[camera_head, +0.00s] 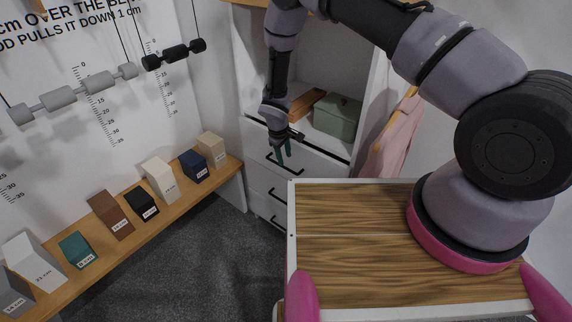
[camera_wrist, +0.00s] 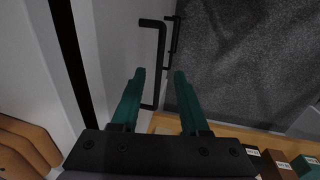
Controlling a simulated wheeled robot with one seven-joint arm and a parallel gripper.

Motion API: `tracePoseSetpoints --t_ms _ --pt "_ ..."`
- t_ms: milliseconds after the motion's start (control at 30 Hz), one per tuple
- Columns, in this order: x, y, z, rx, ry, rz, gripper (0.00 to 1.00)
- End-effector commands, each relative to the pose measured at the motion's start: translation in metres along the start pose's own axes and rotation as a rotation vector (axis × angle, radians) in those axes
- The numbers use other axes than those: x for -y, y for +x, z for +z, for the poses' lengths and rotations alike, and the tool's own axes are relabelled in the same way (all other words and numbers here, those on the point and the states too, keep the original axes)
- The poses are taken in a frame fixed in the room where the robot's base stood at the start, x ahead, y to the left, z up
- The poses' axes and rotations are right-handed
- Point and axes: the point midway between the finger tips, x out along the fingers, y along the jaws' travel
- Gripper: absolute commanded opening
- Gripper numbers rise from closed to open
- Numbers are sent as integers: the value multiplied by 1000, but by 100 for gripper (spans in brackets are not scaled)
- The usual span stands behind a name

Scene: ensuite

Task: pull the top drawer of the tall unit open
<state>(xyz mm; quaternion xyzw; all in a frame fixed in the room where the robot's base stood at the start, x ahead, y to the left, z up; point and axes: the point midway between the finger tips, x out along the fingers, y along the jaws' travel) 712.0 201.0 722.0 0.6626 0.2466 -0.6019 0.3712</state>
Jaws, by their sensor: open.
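The tall white unit (camera_head: 331,153) stands at the back, with an open niche above a stack of drawers. Its top drawer (camera_head: 318,163) looks shut or nearly so. The black bar handle (camera_wrist: 160,64) of a drawer shows in the wrist view, running between my two fingers in the picture. My gripper (camera_head: 284,153) is in front of the top drawer, fingers pointing down, open and empty. The green fingers (camera_wrist: 160,74) are on either side of the bar; I cannot tell whether they are level with it in depth. My gripper partly hides the top handle in the head view.
A green box (camera_head: 337,117) and a wooden piece (camera_head: 305,105) sit in the niche. A wooden shelf (camera_head: 149,226) with several labelled blocks runs along the left wall. Pink cloth (camera_head: 391,140) hangs to the right. Grey floor (camera_head: 218,255) is clear before the unit.

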Motion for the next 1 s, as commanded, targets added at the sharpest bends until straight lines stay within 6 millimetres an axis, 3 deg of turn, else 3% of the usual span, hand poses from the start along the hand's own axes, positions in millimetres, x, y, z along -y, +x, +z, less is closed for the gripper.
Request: tracePoseSetpoints --t_ms 100,300,667,700,800,1000 --pt "0 23 1 2 -1 0 45" --pt "0 47 0 1 0 0 45" --pt "0 53 0 -1 1 0 45" --pt "0 53 0 0 1 0 41" --pt "0 53 0 0 1 0 3" --pt "0 53 0 0 1 0 0"
